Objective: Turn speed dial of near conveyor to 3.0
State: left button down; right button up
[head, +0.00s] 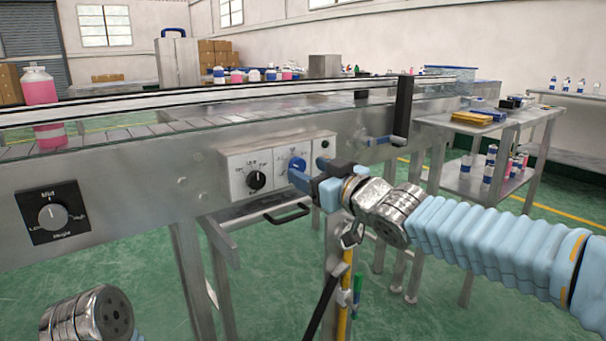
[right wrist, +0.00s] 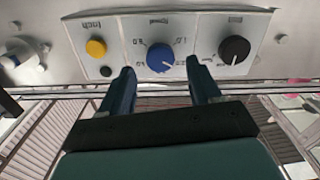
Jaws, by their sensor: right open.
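The blue speed dial (head: 297,164) sits on the white control panel (head: 235,170) of the near conveyor (head: 120,190). In the right wrist view the blue dial (right wrist: 160,57) shows a white pointer mark toward its lower right, with numbers printed around it. My right gripper (head: 303,180) is at the panel, just in front of the dial. Its two fingers (right wrist: 158,78) are apart, one on each side of the dial's lower part, with a gap to the dial. I cannot tell how far the tips reach around it. My left gripper is out of view; only an arm joint shows at lower left.
A black knob (head: 256,180) is left of the dial in the head view. A yellow button (right wrist: 96,47) is on its other side in the wrist view. A black-plated dial (head: 53,214) is farther left. A dark handle (head: 287,214) sticks out below the panel. A pink bottle (head: 40,88) stands on the conveyor.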

aim_at(299, 165)
jog(key=shift+x, duration=1.65)
jog(key=shift+c, duration=0.3)
jog(key=c, duration=1)
